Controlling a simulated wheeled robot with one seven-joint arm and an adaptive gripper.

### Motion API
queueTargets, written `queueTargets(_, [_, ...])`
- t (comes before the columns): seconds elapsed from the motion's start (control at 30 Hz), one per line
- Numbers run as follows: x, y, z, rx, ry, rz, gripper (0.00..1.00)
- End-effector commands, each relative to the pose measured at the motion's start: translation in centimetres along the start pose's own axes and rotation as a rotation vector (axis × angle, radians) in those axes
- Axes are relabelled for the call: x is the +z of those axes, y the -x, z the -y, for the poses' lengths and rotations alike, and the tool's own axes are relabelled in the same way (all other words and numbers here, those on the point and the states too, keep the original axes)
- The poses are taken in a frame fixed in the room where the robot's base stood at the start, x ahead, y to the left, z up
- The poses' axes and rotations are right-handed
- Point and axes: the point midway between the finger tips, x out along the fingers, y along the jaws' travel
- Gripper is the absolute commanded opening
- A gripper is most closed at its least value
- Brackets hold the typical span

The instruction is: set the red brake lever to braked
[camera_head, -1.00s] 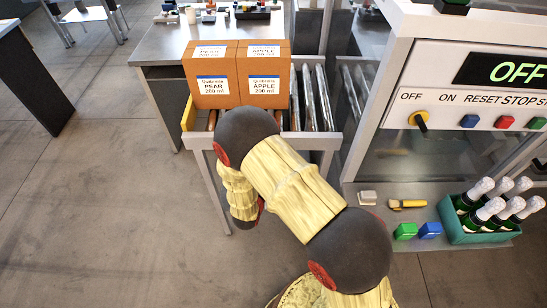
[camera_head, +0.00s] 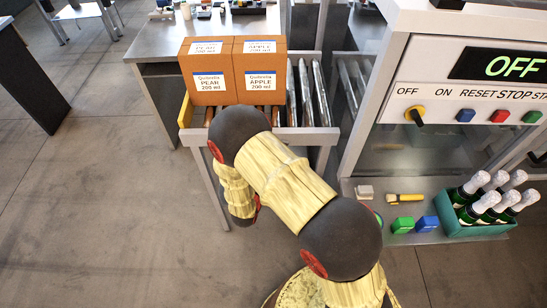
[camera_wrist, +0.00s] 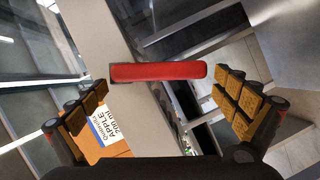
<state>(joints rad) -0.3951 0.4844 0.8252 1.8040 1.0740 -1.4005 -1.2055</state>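The red brake lever (camera_wrist: 158,71) shows in the wrist view as a red bar with rounded ends, lying across the upper middle. My gripper (camera_wrist: 165,100) is open, with its padded fingers at the left and right of the wrist view. The lever lies between and ahead of the fingers, and neither finger visibly touches it. In the head view the lever and the gripper are hidden from sight; my arm bends down in front of the roller conveyor. I cannot read any brake marking.
Two brown cartons (camera_head: 207,90) stand on the roller conveyor (camera_head: 318,135). At right is a machine with an OFF display (camera_head: 515,67) and buttons. Below it sit a teal crate (camera_head: 480,232) of bottles, a green block (camera_head: 402,225) and a blue block (camera_head: 427,224). Floor left is clear.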

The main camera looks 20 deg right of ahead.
Motion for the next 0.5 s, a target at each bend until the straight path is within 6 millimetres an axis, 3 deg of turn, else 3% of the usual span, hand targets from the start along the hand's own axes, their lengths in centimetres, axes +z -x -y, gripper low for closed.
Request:
queueTargets(0.3, [0.0, 0.2, 0.0, 0.0, 0.0, 0.0, 1.0])
queueTargets(0.5, [-0.1, 2.7, 0.1, -0.001, 0.001, -0.004, 1.0])
